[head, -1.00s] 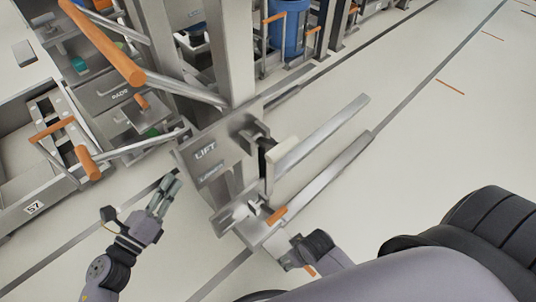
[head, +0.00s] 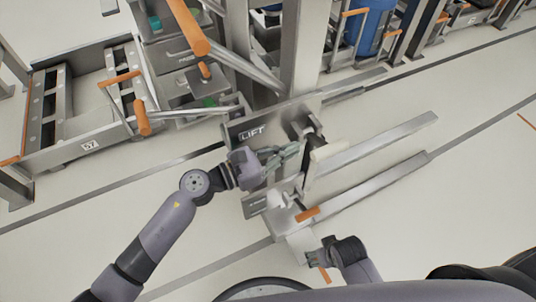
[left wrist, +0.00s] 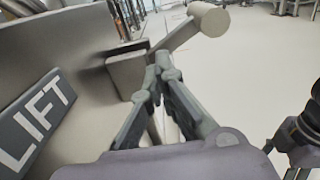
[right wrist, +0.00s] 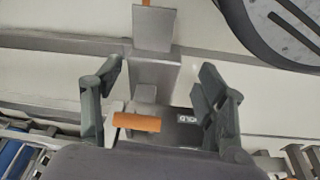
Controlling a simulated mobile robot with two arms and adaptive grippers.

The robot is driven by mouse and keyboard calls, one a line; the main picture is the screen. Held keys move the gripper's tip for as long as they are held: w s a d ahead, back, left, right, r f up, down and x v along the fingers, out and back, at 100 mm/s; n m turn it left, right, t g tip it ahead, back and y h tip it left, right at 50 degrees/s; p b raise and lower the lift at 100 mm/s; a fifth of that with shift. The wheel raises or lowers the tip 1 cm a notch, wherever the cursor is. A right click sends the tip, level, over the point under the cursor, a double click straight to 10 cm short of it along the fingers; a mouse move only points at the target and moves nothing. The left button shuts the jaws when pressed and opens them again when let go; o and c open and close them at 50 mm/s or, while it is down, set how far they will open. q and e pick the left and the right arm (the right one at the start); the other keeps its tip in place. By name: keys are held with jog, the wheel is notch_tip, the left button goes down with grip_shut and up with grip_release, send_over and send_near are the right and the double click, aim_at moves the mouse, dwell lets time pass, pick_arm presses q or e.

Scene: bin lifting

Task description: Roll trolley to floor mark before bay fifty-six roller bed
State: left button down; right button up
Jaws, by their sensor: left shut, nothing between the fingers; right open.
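The grey metal lift trolley has a panel (head: 262,118) marked LIFT and two long fork bars (head: 375,148) pointing up-right in the head view. The LIFT label (left wrist: 35,122) shows large in the left wrist view. My left gripper (head: 292,152) is shut and empty, in front of the panel and close to a bracket (left wrist: 128,72). Contact there is unclear. My right gripper (right wrist: 165,85) is open at the trolley's near end. An orange grip (right wrist: 137,122) shows between its fingers, apart from both. The same end has an orange handle (head: 307,214) in the head view.
A roller bed (head: 75,100) labelled 57 stands left, beside a drawer unit (head: 190,75). A blue barrel (head: 372,28) stands behind posts at the top. Dark lines cross the pale floor, which is open at right. A short orange floor mark (head: 527,121) lies at the right edge.

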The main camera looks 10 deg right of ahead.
pick_arm(q)
jog(key=shift+x, duration=1.4)
